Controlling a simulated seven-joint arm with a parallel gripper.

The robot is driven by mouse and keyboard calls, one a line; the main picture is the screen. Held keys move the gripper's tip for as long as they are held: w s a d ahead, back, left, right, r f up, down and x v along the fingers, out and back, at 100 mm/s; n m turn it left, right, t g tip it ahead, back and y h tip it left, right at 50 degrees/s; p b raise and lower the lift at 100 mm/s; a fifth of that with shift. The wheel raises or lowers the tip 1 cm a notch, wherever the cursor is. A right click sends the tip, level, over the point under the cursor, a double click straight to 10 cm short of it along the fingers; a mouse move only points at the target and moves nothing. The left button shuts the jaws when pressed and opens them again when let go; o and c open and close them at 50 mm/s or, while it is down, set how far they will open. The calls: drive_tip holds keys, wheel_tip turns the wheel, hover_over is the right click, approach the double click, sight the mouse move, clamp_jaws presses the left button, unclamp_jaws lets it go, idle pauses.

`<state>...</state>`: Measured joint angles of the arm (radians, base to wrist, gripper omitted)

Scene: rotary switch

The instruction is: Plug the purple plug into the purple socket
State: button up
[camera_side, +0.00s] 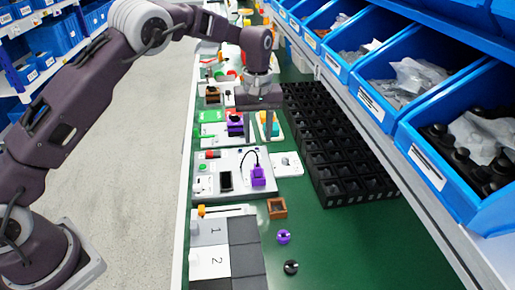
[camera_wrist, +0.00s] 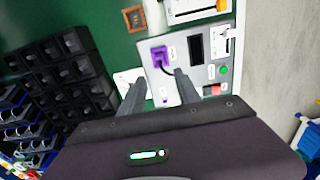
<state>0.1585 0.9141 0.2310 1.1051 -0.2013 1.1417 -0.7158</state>
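The purple plug (camera_side: 258,176) sits on the right part of a light grey panel (camera_side: 208,166), with a black cable looping up from it. In the wrist view, the purple plug (camera_wrist: 159,55) lies just beyond my fingertips, apart from them. My gripper (camera_side: 258,139) points down above the far side of the panel, with its two fingers apart and nothing between them. Its fingers also show spread in the wrist view (camera_wrist: 160,77). A purple socket is not clearly visible; a tiny purple mark (camera_wrist: 164,100) on the panel between the fingers is too small to identify.
A black compartment tray (camera_side: 340,188) stands to the right, with blue bins (camera_side: 462,150) beyond it. A brown open box (camera_side: 277,208), a purple round part (camera_side: 283,237) and a black round part (camera_side: 291,267) lie on the green table (camera_side: 350,250). A numbered board (camera_side: 208,262) is in front.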

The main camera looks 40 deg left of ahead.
drive_tip(key=shift+r, duration=0.35)
drive_tip(key=s+a+r+m+t, duration=0.2)
drive_tip(key=s+r+m+t, duration=0.15)
drive_tip(key=s+r, duration=1.45)
drive_tip(key=s+f+m+t, duration=0.2)
drive_tip(key=s+m, duration=0.3)
drive_tip(key=s, duration=1.4)
drive_tip(key=shift+a, duration=0.4)
